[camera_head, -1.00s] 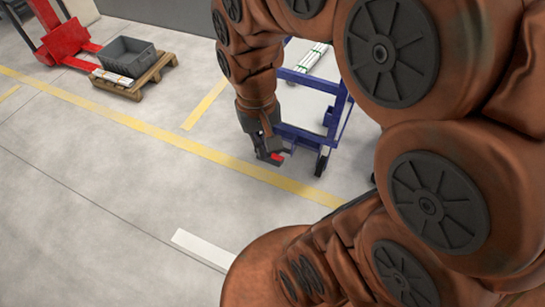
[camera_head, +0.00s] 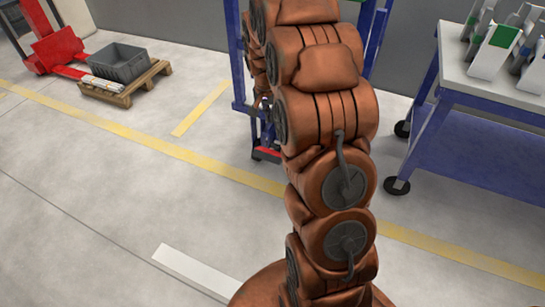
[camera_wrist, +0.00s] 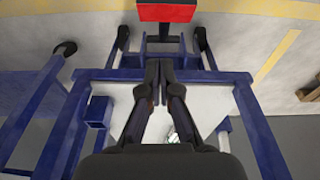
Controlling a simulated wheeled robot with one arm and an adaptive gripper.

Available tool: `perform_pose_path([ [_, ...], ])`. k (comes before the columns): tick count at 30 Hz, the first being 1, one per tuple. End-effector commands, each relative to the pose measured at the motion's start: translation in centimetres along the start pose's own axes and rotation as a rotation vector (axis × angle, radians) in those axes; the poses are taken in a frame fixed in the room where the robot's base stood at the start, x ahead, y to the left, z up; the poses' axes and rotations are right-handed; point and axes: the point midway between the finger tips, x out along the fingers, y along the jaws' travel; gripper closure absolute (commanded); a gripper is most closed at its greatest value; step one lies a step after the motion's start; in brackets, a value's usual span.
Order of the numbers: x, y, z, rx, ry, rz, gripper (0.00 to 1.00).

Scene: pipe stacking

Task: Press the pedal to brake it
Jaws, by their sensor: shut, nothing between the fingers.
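The red pedal (camera_wrist: 167,13) is at the top edge of the wrist view, low on a blue wheeled cart (camera_wrist: 262,130). In the head view the pedal (camera_head: 268,153) shows as a small red patch at the foot of the cart (camera_head: 240,75), left of my arm. My gripper (camera_wrist: 159,68) is shut and empty in the wrist view. Its fingertips point toward the pedal, with a visible gap between them in the picture. In the head view my own arm hides the gripper and much of the cart.
A second blue cart (camera_head: 465,140) with several grey-white parts (camera_head: 495,52) on top stands at the right. A grey bin (camera_head: 118,62) on a wooden pallet (camera_head: 127,88) and a red pallet jack (camera_head: 55,48) are at the far left.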

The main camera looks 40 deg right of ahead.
Motion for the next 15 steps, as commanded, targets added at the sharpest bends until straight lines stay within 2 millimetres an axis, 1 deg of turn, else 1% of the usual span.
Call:
perform_pose_path([
  [1, 1.9, 0.0, -0.6, 0.021, 0.005, 0.001, 1.0],
  [4, 3.2, 0.0, -1.6, 0.048, 0.013, -0.001, 1.0],
  [7, 3.7, -0.1, -2.0, 0.06, 0.018, -0.002, 1.0],
  [15, 3.6, -0.1, -2.1, 0.062, 0.019, -0.003, 1.0],
])
